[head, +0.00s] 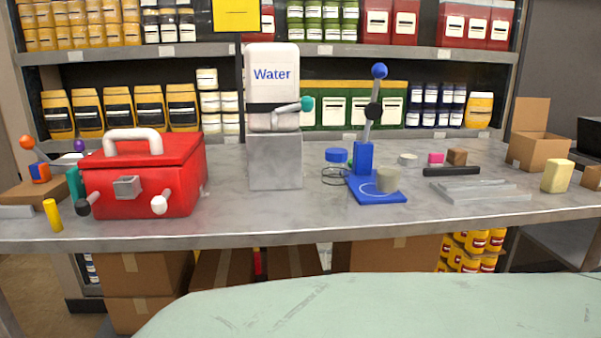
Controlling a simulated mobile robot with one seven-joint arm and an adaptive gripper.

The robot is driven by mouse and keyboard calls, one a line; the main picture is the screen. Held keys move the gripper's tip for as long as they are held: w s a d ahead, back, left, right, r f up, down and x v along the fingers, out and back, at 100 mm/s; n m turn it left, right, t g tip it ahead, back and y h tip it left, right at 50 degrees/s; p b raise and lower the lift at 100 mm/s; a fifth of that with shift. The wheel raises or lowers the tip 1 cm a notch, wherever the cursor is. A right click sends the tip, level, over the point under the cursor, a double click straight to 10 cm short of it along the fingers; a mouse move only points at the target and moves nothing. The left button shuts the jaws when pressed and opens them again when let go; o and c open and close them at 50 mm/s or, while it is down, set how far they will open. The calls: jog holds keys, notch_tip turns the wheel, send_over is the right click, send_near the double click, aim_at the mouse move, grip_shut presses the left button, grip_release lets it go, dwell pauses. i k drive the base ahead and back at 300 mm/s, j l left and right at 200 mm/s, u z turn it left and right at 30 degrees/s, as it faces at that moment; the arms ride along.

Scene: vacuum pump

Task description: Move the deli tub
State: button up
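No thing is plainly marked as the deli tub. A small clear-looking vessel (335,176) with dark rings stands on the grey counter (300,215), just left of the blue lever stand, with a blue disc (336,155) above it like a lid. It may be the tub, but it is too small to be sure. A low pale round piece (408,159) lies farther right. The blue stand (376,189) has an upright lever with a blue ball, and a grey-beige cylinder (388,179) on its base. My gripper is not in view.
A red box (170,165) with a white handle stands left. A "Water" container (272,80) sits on a grey block (275,162). A black bar (452,171), grey plates (478,191), a yellow block (557,176) and an open carton (538,145) are right. Loaded shelves stand behind.

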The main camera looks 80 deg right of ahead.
aim_at(388, 177)
jog(key=z, duration=3)
jog(key=j+z, duration=0.2)
jog(key=j, duration=0.2)
jog(key=k+j+z, duration=0.2)
jog(key=j, duration=0.2)
jog(key=j+z, duration=0.15)
jog(key=j, duration=0.3)
jog(key=k+j+z, duration=0.2)
jog(key=j, duration=0.15)
jog(key=j+z, duration=0.2)
jog(key=j, duration=0.2)
jog(key=k+j+z, duration=0.2)
jog(key=j, duration=0.15)
jog(key=i, duration=1.35)
